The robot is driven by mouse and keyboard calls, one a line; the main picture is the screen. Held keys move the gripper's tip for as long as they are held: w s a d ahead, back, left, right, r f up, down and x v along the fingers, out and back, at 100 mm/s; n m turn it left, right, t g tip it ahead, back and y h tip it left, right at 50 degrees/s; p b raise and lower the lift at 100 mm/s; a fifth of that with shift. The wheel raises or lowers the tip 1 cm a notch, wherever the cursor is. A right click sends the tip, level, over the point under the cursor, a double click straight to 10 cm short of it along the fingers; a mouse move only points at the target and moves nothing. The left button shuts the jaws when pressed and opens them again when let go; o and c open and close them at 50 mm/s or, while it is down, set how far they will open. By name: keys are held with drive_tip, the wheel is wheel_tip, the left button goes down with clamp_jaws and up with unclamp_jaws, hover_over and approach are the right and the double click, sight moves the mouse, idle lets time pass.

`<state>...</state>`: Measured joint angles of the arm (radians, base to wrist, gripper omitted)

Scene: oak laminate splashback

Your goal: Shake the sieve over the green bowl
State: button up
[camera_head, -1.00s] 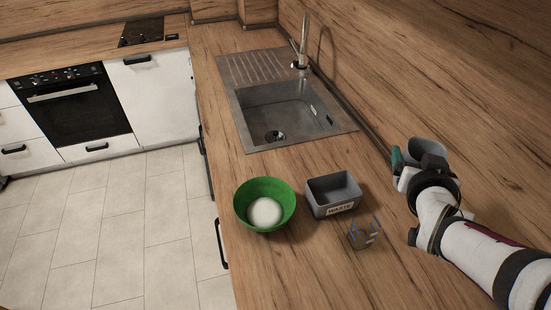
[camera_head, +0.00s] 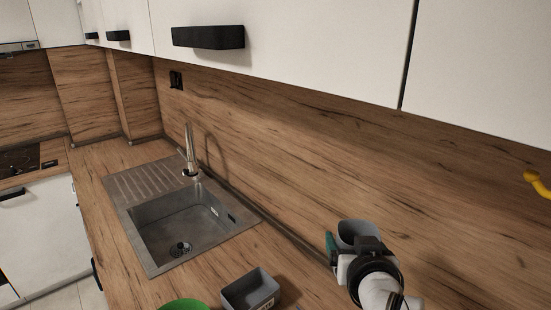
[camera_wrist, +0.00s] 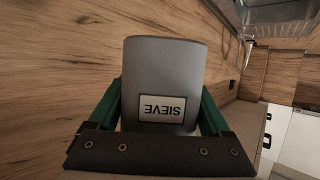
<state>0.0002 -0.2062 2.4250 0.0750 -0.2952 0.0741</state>
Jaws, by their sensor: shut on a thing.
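The sieve is a grey cup-like vessel (camera_wrist: 165,65) with a white label reading SIEVE, upside down in the wrist view. My gripper (camera_wrist: 161,92) is shut on it, with a green finger on either side. In the head view, the sieve (camera_head: 358,230) and my gripper (camera_head: 343,248) are at the lower middle right, near the splashback. The green bowl (camera_head: 185,304) shows only its rim at the bottom edge, left of the sieve and apart from it. The bowl's contents and the sieve's inside are hidden.
A grey bin (camera_head: 250,289) stands on the counter between the bowl and my gripper. The sink (camera_head: 180,225) and its tap (camera_head: 189,152) are farther back. White wall cabinets (camera_head: 290,45) hang above the splashback. A yellow object (camera_head: 538,183) is at the right edge.

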sight(358, 231)
drive_tip(key=shift+r, duration=1.8)
